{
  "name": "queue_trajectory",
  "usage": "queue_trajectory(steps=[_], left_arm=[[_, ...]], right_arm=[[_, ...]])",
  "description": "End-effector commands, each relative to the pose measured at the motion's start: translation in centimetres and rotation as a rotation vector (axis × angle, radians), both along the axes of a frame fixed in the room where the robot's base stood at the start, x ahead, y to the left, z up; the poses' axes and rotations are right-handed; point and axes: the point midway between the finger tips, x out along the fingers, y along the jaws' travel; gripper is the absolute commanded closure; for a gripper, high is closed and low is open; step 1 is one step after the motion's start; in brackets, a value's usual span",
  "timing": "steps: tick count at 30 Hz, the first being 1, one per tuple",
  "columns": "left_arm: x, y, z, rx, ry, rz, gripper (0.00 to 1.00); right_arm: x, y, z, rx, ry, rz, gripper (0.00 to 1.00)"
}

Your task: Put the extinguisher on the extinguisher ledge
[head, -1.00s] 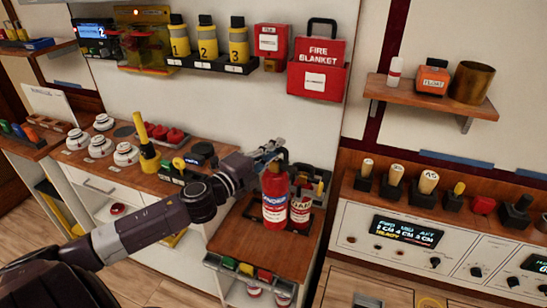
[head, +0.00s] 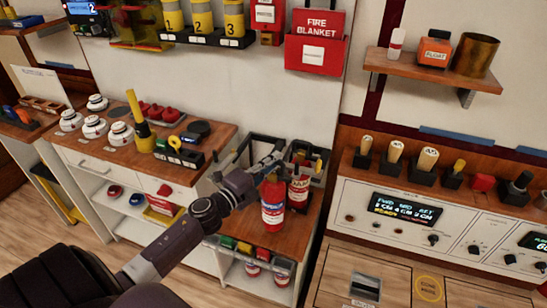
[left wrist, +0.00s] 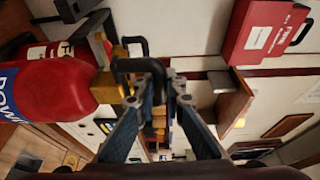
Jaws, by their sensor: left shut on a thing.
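A red extinguisher (head: 273,205) with a blue label hangs upright from my left gripper (head: 275,157), which is shut on its black handle. In the left wrist view, the gripper (left wrist: 152,75) is at the handle and the red body (left wrist: 55,90) is at the left. The extinguisher is in front of a wooden ledge (head: 290,240); whether its base touches is unclear. A second red extinguisher (head: 299,192) with a white label stands just right, at a black holder. Another black holder (head: 258,140), partly hidden by my arm, looks empty. My right gripper is out of view.
Several coloured items line a lower rack (head: 245,250) below the ledge. A counter (head: 85,160) with white detectors and a yellow torch (head: 138,115) lies left. A control panel (head: 450,225) stands right. A fire blanket box (head: 318,50) hangs above.

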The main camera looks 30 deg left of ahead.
Motion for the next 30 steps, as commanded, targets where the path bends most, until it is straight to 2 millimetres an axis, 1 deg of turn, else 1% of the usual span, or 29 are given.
queue_trajectory(steps=[4, 7, 20, 21, 24, 25, 30], left_arm=[[0.2, 0.0, -1.4, -0.003, -0.011, 0.001, 1.0], [0.2, 0.0, -2.1, -0.001, -0.012, 0.0, 1.0], [0.1, 0.0, -2.6, 0.0, -0.011, -0.002, 1.0], [0.0, 0.0, -3.3, 0.0, 0.003, 0.0, 0.86], [0.0, 0.0, -3.3, -0.001, 0.003, 0.001, 0.75], [0.0, 0.0, -3.3, -0.001, 0.003, 0.001, 0.72], [0.0, 0.0, -3.3, -0.001, 0.003, 0.001, 0.72]], right_arm=[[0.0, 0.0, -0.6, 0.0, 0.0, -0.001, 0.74], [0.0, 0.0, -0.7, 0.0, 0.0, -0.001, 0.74], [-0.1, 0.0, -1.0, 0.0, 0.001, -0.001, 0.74], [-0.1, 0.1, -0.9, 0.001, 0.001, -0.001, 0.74], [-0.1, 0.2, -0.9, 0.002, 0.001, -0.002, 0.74], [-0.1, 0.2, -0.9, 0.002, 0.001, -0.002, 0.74], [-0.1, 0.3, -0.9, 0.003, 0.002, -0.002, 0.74]])
